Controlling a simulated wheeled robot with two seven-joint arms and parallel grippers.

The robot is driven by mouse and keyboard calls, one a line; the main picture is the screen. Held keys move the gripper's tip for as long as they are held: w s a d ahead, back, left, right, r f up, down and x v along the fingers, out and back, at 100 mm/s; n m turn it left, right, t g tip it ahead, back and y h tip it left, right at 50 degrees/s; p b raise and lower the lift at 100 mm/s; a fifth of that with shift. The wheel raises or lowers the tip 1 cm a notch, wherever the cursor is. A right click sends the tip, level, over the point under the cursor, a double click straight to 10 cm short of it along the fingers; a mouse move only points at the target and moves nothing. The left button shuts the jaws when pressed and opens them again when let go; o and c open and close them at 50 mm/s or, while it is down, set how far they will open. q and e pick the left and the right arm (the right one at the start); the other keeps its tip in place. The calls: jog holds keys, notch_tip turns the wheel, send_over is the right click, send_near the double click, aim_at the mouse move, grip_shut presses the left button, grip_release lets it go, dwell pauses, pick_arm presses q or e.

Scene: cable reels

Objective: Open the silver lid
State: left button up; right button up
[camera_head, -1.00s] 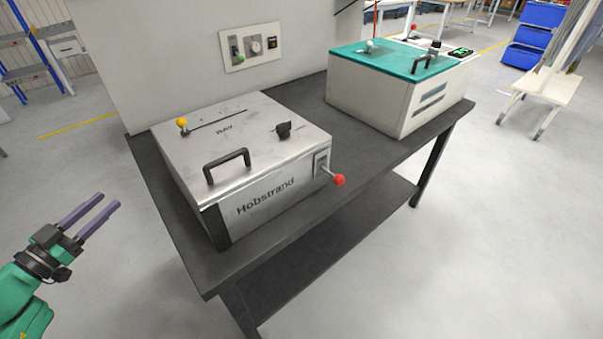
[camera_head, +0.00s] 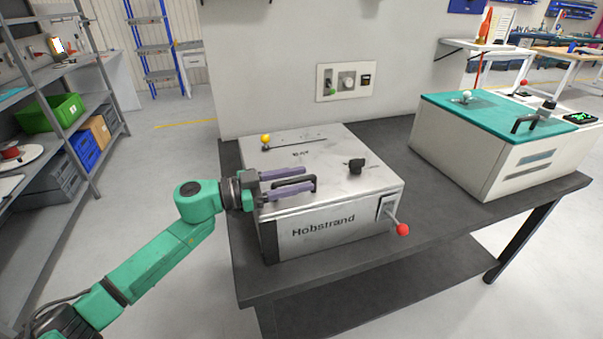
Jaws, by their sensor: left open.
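The silver lid (camera_head: 328,166) is the flat top of a metal box (camera_head: 345,225) marked "Hobstrand", and it lies closed on it. A black handle (camera_head: 293,182) stands near the lid's front left edge. My left gripper (camera_head: 311,179) is open at the handle, one purple finger beyond it and one on its near side. Whether the fingers touch the handle I cannot tell. The lid carries a yellow-knobbed slider (camera_head: 266,140) and a black knob (camera_head: 355,165). A red-knobbed lever (camera_head: 402,229) is on the box's right front. My right gripper is not in view.
The box stands on a dark table (camera_head: 420,235). A white box with a teal lid (camera_head: 470,112) stands at the right. A wall panel with controls (camera_head: 345,81) is behind. Shelves with a green bin (camera_head: 48,113) are at the left.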

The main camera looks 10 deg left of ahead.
pick_arm(q)
jog(key=shift+w+d, duration=0.3)
jog(key=shift+d, duration=0.25)
grip_shut()
dwell(1.0)
